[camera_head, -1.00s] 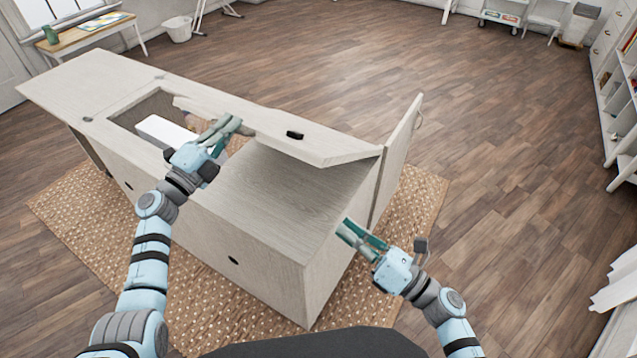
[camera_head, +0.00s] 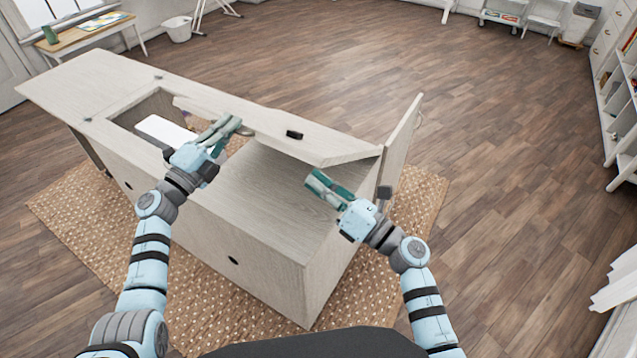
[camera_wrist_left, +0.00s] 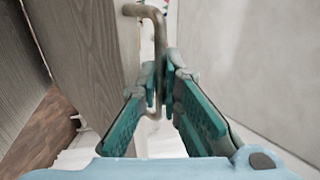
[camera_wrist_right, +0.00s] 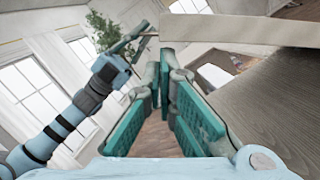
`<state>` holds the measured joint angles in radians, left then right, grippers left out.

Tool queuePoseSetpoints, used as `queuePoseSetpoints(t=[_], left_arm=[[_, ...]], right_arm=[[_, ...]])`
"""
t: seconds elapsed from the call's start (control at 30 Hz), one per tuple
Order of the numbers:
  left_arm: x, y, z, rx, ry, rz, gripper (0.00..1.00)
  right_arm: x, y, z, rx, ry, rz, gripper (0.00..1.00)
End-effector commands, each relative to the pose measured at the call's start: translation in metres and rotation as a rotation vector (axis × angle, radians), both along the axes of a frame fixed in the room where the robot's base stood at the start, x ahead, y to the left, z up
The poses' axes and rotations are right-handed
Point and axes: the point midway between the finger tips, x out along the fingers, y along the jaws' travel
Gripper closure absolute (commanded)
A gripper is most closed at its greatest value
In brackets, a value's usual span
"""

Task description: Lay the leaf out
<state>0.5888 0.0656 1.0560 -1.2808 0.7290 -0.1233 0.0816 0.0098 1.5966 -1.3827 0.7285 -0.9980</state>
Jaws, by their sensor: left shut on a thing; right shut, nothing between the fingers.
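The pale wooden leaf (camera_head: 270,128) stands tilted up along the far side of the cabinet (camera_head: 262,255), with a small black fitting on its face. My left gripper (camera_head: 232,122) is shut on the leaf's bent metal handle (camera_wrist_left: 158,35), clear in the left wrist view beside a grained wood panel. My right gripper (camera_head: 314,183) is shut and empty, in front of the leaf and above the right part of the cabinet top. In the right wrist view the leaf's edge (camera_wrist_right: 240,30) shows at upper right, apart from the fingertips (camera_wrist_right: 165,75).
A white sewing machine (camera_head: 165,131) sits in the cabinet opening, left of the leaf. An upright panel (camera_head: 400,150) stands at the cabinet's right end. A woven rug (camera_head: 80,205) lies underneath. The floor (camera_head: 330,55) beyond is clear.

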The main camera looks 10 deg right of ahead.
Motion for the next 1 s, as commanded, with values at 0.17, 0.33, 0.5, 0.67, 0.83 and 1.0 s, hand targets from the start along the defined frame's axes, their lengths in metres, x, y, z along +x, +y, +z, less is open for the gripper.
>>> queuePoseSetpoints(t=[0.17,0.33,0.5,0.67,0.83,1.0], left_arm=[[0.000,0.000,0.001,0.001,-0.003,0.003,1.00],[0.000,0.001,0.001,0.001,-0.003,0.003,1.00],[0.000,0.002,-0.003,0.004,0.005,0.004,1.00],[-0.001,0.002,-0.007,0.009,0.011,0.004,1.00],[-0.001,0.002,-0.007,0.011,0.012,0.004,0.74],[0.000,0.001,-0.006,0.008,0.010,0.004,0.73]], right_arm=[[0.000,0.000,0.000,0.000,0.000,0.000,1.00],[0.008,-0.006,0.015,-0.002,-0.005,0.001,1.00],[0.015,-0.011,0.030,0.004,-0.008,-0.002,1.00],[0.014,-0.012,0.031,0.007,-0.011,-0.003,1.00],[0.015,-0.012,0.032,0.006,-0.012,-0.003,1.00],[0.014,-0.011,0.031,0.006,-0.012,-0.002,1.00]])
